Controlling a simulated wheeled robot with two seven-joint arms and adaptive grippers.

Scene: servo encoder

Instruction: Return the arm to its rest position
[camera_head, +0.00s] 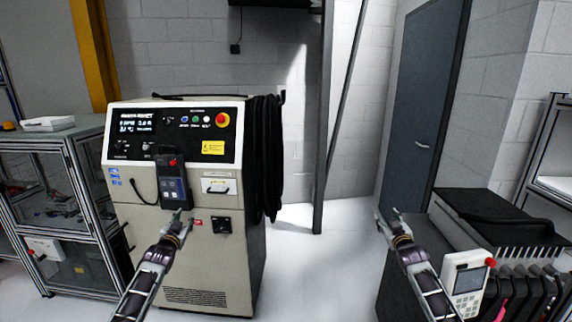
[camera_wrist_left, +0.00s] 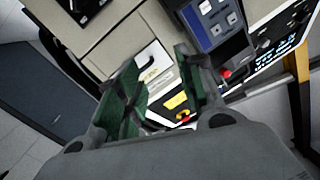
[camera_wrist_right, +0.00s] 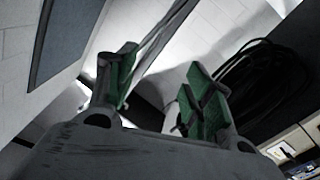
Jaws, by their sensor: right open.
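My left gripper (camera_head: 182,217) is raised in front of the control cabinet (camera_head: 180,262), just below a dark handheld unit (camera_head: 173,182) hanging on the cabinet's front. In the left wrist view its fingers (camera_wrist_left: 160,95) are apart with nothing between them, and the handheld unit (camera_wrist_left: 215,22) lies beyond them. I cannot tell from these views whether a fingertip touches the cabinet.
Black cables (camera_head: 267,155) hang on the cabinet's right side. A framed glass cabinet (camera_head: 60,195) stands at the left. At the right, a dark bench (camera_head: 410,275) carries a black case (camera_head: 500,215) and a white pendant (camera_head: 466,280). Open floor (camera_head: 310,270) lies between cabinet and bench.

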